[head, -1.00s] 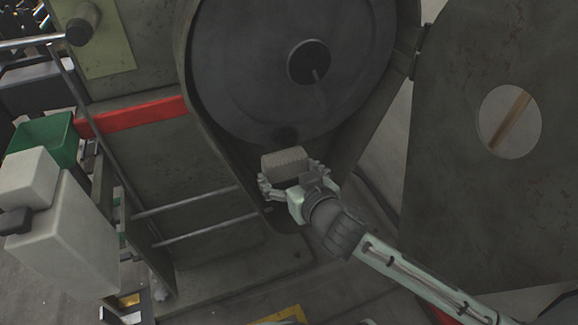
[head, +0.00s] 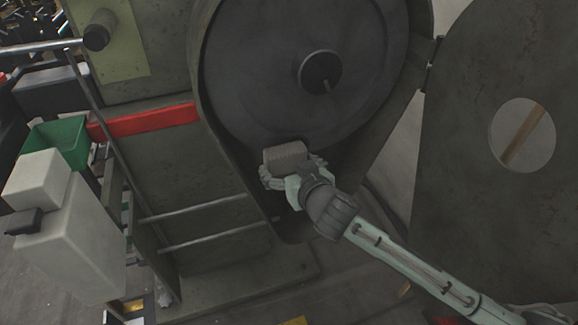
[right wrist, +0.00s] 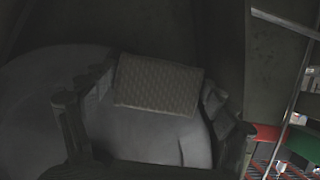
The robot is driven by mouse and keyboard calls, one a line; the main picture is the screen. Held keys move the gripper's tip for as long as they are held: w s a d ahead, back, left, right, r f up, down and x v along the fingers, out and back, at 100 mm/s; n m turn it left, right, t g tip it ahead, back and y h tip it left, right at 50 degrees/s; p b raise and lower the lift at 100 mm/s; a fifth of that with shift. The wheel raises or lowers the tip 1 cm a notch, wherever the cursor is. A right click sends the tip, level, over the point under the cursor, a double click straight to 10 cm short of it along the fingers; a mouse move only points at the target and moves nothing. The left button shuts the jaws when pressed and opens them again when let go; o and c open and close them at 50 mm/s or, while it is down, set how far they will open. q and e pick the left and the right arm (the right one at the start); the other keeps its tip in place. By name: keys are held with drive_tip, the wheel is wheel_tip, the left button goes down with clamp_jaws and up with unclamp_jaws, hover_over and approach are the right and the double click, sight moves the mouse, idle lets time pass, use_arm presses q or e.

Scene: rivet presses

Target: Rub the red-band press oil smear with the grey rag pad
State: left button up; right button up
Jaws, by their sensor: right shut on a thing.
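The press has a red band (head: 150,119) on its body and a large dark round wheel (head: 270,90) with a black hub. My right gripper (head: 290,171) is shut on the grey rag pad (head: 286,156) at the lower rim of the wheel. In the right wrist view the textured pad (right wrist: 158,85) sits between the fingers, in front of the grey wheel face. I cannot tell whether the pad touches the wheel. No oil smear shows clearly now; the pad may hide it. My left gripper is not in view.
An open dark guard door (head: 460,190) with a round window stands at the right. Two metal rails (head: 200,207) cross the press front at left. A green bin (head: 62,143) and a pale box-shaped unit (head: 70,235) stand at far left.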

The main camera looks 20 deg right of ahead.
drive_tip(key=shift+w, duration=0.2)
drive_tip(key=shift+w, duration=0.8)
idle(0.3)
